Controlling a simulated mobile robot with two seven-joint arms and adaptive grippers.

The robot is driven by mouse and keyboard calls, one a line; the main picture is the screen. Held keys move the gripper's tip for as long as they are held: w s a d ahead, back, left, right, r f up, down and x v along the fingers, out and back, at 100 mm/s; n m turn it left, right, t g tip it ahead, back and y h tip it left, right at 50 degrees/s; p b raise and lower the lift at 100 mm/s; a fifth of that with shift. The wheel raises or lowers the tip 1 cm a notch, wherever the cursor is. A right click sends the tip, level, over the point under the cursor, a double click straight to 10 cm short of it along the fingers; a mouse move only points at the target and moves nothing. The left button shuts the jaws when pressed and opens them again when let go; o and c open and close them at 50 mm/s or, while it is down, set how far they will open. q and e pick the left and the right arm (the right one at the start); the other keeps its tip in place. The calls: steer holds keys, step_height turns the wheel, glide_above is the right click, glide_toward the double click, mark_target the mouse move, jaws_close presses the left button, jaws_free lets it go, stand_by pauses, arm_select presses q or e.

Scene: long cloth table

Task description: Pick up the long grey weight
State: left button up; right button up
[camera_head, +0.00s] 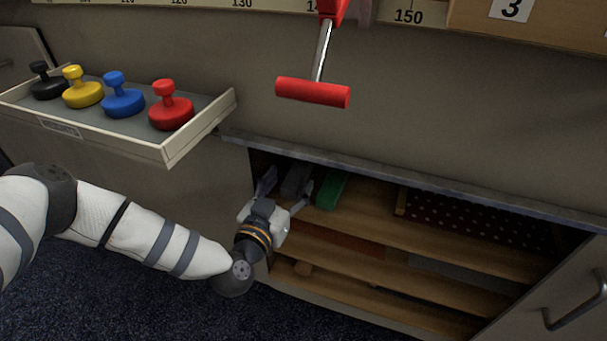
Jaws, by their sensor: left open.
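A long grey weight (297,179) lies on the top wooden shelf of the open cabinet, near its left end. My left gripper (285,190) is open at the cabinet opening, its two fingers spread towards the grey weight. The weight's far part shows between and beyond the fingers; its near part is hidden by the gripper. I cannot tell whether the fingers touch it. My right gripper is not in view.
A green block (331,190) lies just right of the grey weight. A dotted dark panel (470,217) is further right. An open drawer (150,150) with several coloured knobbed weights juts out at upper left. A red T-handle (313,92) hangs above the cabinet.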

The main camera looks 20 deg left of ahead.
mark_target(298, 171)
arm_select(q)
steer(key=w+b, duration=0.1)
steer(key=w, duration=0.2)
steer(key=w+f+b, duration=0.1)
steer(key=w, duration=0.1)
steer(key=shift+w+b, duration=0.2)
steer(key=shift+b, duration=0.15)
steer(key=shift+d+r, duration=0.1)
steer(key=shift+r, duration=0.05)
jaws_close()
steer(key=shift+w+r, duration=0.1)
steer(key=shift+r, duration=0.1)
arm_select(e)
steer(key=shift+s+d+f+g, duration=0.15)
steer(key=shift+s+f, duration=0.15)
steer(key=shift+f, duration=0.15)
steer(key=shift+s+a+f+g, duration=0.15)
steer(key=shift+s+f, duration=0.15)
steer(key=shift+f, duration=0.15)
